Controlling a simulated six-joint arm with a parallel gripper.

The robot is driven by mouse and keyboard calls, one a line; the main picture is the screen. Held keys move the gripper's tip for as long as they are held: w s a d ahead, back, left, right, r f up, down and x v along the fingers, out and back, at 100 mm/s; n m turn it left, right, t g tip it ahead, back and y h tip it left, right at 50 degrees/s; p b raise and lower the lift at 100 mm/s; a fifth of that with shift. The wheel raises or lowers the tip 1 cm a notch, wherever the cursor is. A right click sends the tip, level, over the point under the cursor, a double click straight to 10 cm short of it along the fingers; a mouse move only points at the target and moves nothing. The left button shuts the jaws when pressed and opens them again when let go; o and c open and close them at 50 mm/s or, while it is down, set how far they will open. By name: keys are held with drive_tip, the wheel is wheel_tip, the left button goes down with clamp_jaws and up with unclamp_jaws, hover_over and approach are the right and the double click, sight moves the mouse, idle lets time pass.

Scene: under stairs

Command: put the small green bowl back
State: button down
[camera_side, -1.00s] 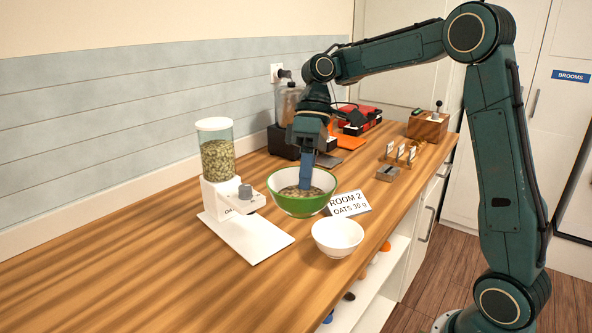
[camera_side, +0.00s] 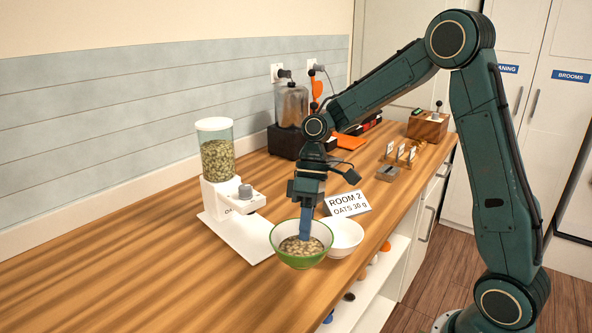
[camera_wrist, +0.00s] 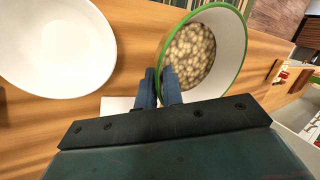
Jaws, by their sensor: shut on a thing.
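The small green bowl (camera_side: 298,262) has a white inside and holds oat-like flakes. In the side view it is at the counter's front, just left of and partly in front of the white bowl (camera_side: 349,234). My gripper (camera_side: 305,237) points down and is shut on the green bowl's rim. In the wrist view the fingers (camera_wrist: 158,88) pinch the near wall of the green bowl (camera_wrist: 232,52), and the white bowl (camera_wrist: 55,45) is apart at left, empty. I cannot tell whether the green bowl touches the counter.
A dispenser (camera_side: 217,163) of flakes stands on a white base at left. A card (camera_side: 346,204) reading "ROOM 2 OATS 30 g" stands behind the white bowl. Further back are a dark-based jar (camera_side: 290,108), a small stand (camera_side: 399,154) and a wooden box (camera_side: 427,126). The left counter is clear.

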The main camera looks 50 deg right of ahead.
drive_tip(key=shift+f, duration=1.4)
drive_tip(key=shift+f, duration=2.1)
drive_tip(key=shift+f, duration=0.15)
drive_tip(key=c, duration=1.8)
unclamp_jaws()
drive_tip(key=v, duration=1.2)
